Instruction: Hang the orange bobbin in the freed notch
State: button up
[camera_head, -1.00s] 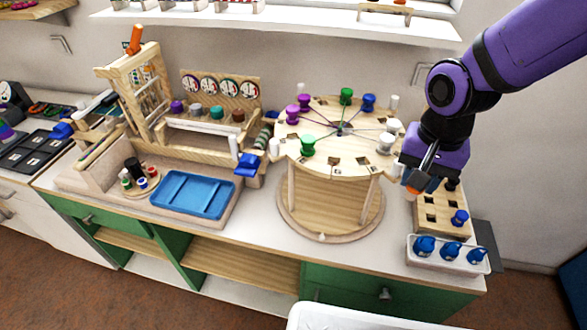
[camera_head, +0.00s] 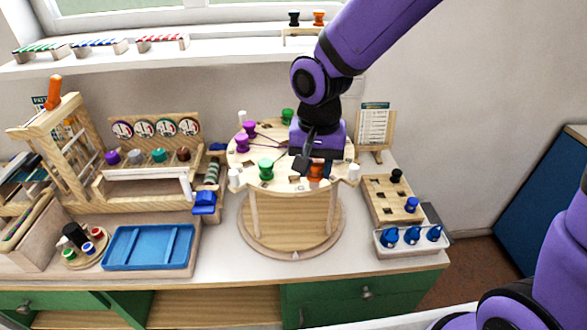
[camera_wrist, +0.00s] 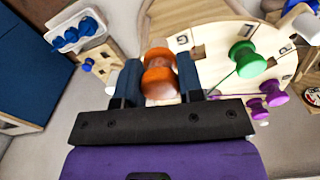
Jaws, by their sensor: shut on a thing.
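The orange bobbin (camera_head: 317,170) is held between the fingers of my gripper (camera_head: 308,166). In the wrist view, the orange bobbin (camera_wrist: 160,80) sits between the two dark fingers of my gripper (camera_wrist: 158,72). Letter-marked notches show beside the orange bobbin in the wrist view. I cannot tell whether the bobbin touches the board.
A wooden holed block (camera_head: 378,186) with a black and a blue bobbin is to the right, behind a white tray (camera_head: 382,250) of blue pieces. A blue tray (camera_head: 120,258) and a wooden loom frame (camera_head: 70,120) are left. My arm hides the board's back right.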

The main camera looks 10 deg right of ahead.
jog(key=w+a+f, duration=0.3)
jog(key=w+f, duration=0.1)
jog(key=shift+w+a, duration=0.2)
jog(key=shift+a, duration=0.05)
jog(key=shift+f, duration=0.2)
dwell(0.3)
jog(key=o, duration=0.9)
jog(key=shift+r, duration=0.1)
notch_tip(320, 180, up, 12)
jog(key=s+d+r+n+t, duration=0.1)
jog(key=s+d+r, duration=0.25)
jog(key=d, duration=0.35)
jog(key=s+d+r+t, duration=0.2)
jog(key=s+d+r, duration=0.1)
jog(key=d+r, duration=0.3)
jog(key=s+d, duration=0.3)
jog(key=s, duration=0.1)
jog(key=s+d+n+t, duration=0.1)
jog(key=s+d, duration=0.3)
jog(key=s+d+r+t, duration=0.1)
jog(key=s+d, duration=0.3)
jog(key=shift+d+r+n, duration=0.1)
jog(key=shift+d+n, duration=0.15)
jog(key=shift+n, duration=0.05)
